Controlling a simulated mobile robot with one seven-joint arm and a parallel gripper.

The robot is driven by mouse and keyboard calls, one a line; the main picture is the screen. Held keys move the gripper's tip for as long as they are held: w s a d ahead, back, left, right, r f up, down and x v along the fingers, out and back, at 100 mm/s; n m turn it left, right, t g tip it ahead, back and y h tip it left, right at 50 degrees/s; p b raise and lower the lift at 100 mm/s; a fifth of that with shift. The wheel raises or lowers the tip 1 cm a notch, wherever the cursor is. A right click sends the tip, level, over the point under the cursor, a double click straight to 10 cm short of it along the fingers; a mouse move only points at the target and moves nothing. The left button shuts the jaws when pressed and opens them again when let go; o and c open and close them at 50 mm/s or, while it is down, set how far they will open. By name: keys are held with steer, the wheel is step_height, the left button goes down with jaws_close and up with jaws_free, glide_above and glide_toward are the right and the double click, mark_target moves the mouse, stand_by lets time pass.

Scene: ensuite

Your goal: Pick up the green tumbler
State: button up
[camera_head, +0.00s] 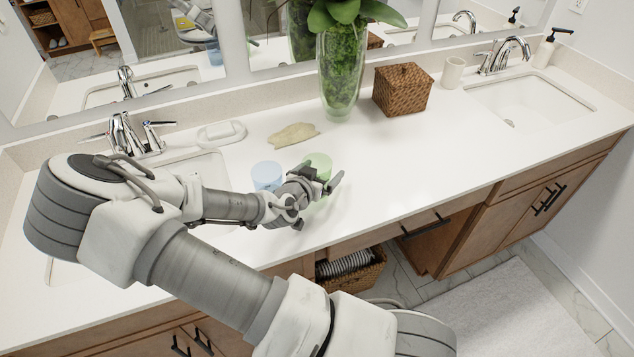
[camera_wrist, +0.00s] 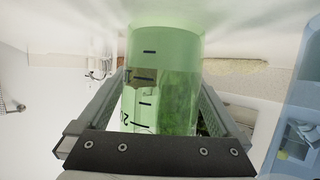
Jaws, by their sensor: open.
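The green tumbler (camera_head: 320,161) stands on the white counter near the middle in the head view, partly hidden behind my gripper (camera_head: 322,178). In the wrist view the translucent green tumbler (camera_wrist: 163,50) fills the centre, with dark marks on its side. My gripper is open, with one finger on each side of the tumbler. Whether either finger touches it I cannot tell.
A blue tumbler (camera_head: 267,175) stands close to the left of the green one; it also shows at the right edge of the wrist view (camera_wrist: 297,110). The counter to the right is clear.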

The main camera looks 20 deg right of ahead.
mark_target(323, 158)
steer(key=c, duration=1.3)
steer(key=shift+r, duration=0.2)
steer(key=shift+r, duration=1.1)
steer(key=shift+s+r, duration=0.1)
steer(key=shift+r, duration=0.8)
steer(key=s+d+r+p, duration=0.1)
steer(key=s, duration=0.1)
steer(key=s+d+r+p, duration=0.1)
steer(key=s+r, duration=0.1)
steer(key=s+d+r+p, duration=0.1)
steer(key=s+r, duration=0.1)
steer(key=shift+s, duration=0.1)
steer(key=p, duration=0.5)
steer(key=shift+s+d+r, duration=0.15)
steer(key=shift+s+r, duration=0.15)
steer(key=shift+r, duration=0.05)
steer(key=shift+s+p, duration=0.1)
steer(key=shift+p, duration=0.5)
